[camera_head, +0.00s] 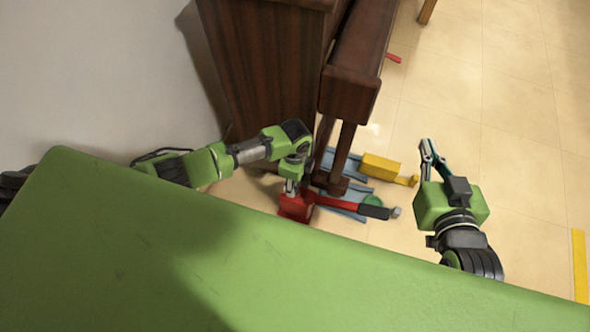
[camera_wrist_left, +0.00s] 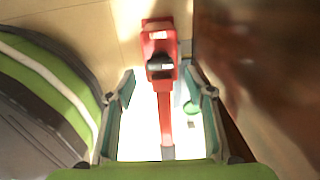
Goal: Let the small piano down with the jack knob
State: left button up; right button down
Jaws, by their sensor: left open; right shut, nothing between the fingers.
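The small piano (camera_head: 350,75) is dark brown wood at the top middle of the head view. A red jack (camera_head: 296,207) is on the floor near its leg, with a red handle ending in a black grip (camera_head: 374,212). The left wrist view shows the red jack (camera_wrist_left: 158,35) and a dark knob-like part (camera_wrist_left: 160,66) on it. My left gripper (camera_head: 290,187) is open just above the jack body; its fingers (camera_wrist_left: 158,78) lie either side of the jack in the wrist view. Contact cannot be told. My right gripper (camera_head: 425,146) is shut and empty, right of the piano.
Blue slabs (camera_head: 345,164) lie around the piano leg, with a yellow block (camera_head: 380,167) and a green round piece (camera_head: 373,201) beside them. A tall dark wooden body (camera_head: 262,65) stands left of the piano. The tiled floor at right is mostly clear.

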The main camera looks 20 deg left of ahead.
pick_arm(q)
notch_tip(320, 180, up, 8)
jog(key=shift+f, duration=0.15)
dwell(0.6)
